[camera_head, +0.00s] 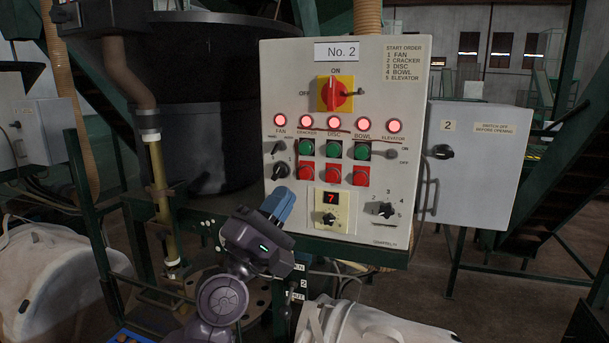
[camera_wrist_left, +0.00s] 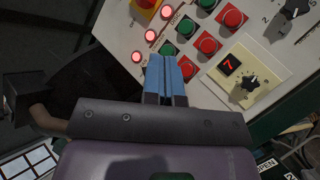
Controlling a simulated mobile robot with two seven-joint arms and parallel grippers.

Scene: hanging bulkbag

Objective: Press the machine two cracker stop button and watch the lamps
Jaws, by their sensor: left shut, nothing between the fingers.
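The control panel marked No. 2 (camera_head: 270,90) stands in front of me. Its cracker stop button (camera_head: 306,172) is the left red one of three, below a green button (camera_head: 306,147). It also shows in the left wrist view (camera_wrist_left: 187,69), right beside the fingertips. The cracker lamp (camera_head: 306,121) glows red, as do the fan lamp (camera_head: 280,121), disc lamp (camera_head: 333,121), bowl lamp (camera_head: 364,124) and elevator lamp (camera_head: 394,126). My left gripper (camera_head: 282,199) is shut and empty, with its blue fingers below and left of the button; contact cannot be told. My right gripper is out of view.
A red and yellow main switch (camera_head: 335,93) is near the panel top. A display reading 7 (camera_head: 331,197) sits below the red buttons. A grey cabinet (camera_head: 480,165) adjoins the right side. A dark tank (camera_head: 205,100) and white bulk bags (camera_head: 55,280) stand around.

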